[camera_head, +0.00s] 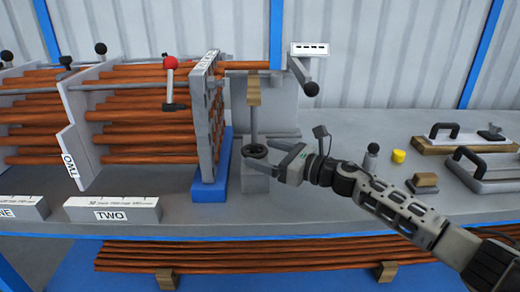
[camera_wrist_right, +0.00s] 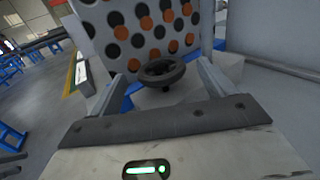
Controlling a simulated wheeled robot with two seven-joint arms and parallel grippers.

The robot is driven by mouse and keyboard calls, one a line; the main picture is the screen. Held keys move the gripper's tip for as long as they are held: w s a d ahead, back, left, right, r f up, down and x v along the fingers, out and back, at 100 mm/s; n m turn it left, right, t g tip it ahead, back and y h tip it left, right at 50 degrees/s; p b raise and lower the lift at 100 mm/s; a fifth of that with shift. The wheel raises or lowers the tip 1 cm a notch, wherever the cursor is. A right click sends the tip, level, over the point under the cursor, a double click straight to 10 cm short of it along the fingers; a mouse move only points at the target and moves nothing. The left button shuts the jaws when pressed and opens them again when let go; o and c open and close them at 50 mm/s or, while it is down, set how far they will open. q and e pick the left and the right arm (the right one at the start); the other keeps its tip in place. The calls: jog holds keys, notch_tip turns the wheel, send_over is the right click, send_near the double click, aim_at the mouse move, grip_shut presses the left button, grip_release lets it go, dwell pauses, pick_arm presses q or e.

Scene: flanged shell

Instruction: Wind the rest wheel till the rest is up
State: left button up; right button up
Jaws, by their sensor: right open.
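The rest wheel (camera_head: 255,151) is a small dark handwheel low on a grey block, in front of the tube stack's holed plate. A thin post rises behind it to a brown wooden rest (camera_head: 254,90), just under a tube end that sticks out. My right gripper (camera_head: 274,161) comes in from the right, open, with its fingers close to the wheel. In the right wrist view the wheel (camera_wrist_right: 162,72) shows between the two spread fingers; whether they touch it I cannot tell. My left gripper is out of view.
The upright holed plate (camera_head: 213,110) stands on a blue foot left of the wheel. A lever with a black knob (camera_head: 311,88) hangs at the upper right. A yellow cap (camera_head: 398,156) and handled plates (camera_head: 485,165) lie on the bench at right.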

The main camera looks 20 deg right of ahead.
jog(key=shift+x, duration=0.9)
jog(key=shift+w+a, duration=0.15)
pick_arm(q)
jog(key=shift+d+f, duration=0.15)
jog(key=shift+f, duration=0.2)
pick_arm(e)
jog(key=c, duration=1)
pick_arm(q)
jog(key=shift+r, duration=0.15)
pick_arm(e)
jog(key=shift+o, duration=0.2)
